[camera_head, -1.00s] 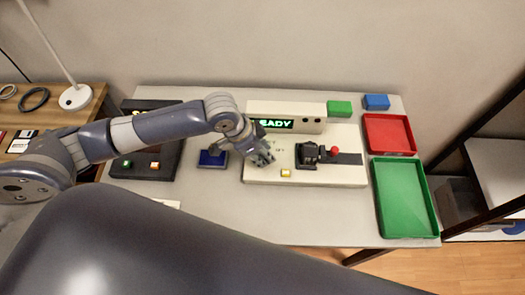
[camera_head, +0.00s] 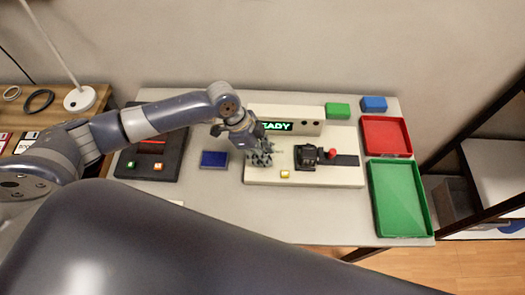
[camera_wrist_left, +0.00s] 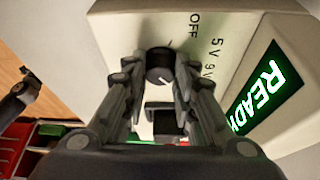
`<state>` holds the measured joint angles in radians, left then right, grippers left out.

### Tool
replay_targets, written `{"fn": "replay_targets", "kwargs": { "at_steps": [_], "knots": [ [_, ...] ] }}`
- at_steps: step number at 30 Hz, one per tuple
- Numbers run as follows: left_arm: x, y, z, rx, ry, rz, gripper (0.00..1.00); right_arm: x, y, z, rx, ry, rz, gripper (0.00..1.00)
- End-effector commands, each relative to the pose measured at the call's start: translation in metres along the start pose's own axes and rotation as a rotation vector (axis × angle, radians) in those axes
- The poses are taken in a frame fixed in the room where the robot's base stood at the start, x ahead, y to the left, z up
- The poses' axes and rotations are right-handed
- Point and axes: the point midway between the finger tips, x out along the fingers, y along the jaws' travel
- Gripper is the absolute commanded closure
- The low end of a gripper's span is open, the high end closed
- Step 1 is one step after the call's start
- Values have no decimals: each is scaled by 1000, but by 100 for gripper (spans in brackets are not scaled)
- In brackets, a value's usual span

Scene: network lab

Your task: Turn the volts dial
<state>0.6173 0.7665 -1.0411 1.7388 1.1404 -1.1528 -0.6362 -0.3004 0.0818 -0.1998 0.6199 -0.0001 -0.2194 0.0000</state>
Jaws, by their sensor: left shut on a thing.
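The volts dial (camera_wrist_left: 159,62) is a round black knob on the white panel (camera_wrist_left: 125,25), with the printed labels OFF, 5V and 9V beside it. In the left wrist view it sits between the two fingers of my left gripper (camera_wrist_left: 158,75), which is shut on it. In the head view my left gripper (camera_head: 260,157) is down at the left part of the white unit (camera_head: 345,178) and hides the dial. A green READY display (camera_wrist_left: 267,92) glows beside the dial. My right gripper is not in view.
A black device with a red knob (camera_head: 332,153) sits right of the gripper, and a yellow button (camera_head: 285,174) lies in front. A blue pad (camera_head: 214,159) and a dark unit (camera_head: 140,165) are to the left. Red (camera_head: 387,154) and green (camera_head: 376,205) trays stand at the right.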

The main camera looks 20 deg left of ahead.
Motion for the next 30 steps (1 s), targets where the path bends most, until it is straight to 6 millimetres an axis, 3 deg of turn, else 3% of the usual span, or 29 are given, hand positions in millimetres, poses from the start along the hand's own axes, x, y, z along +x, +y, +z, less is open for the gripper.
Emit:
{"fn": "replay_targets", "kwargs": {
  "at_steps": [13,30],
  "knots": [
    [0,-3,-1,210,1,84,98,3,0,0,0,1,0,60],
    [-1,-3,-1,239,2,95,98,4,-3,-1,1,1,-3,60]
  ]
}}
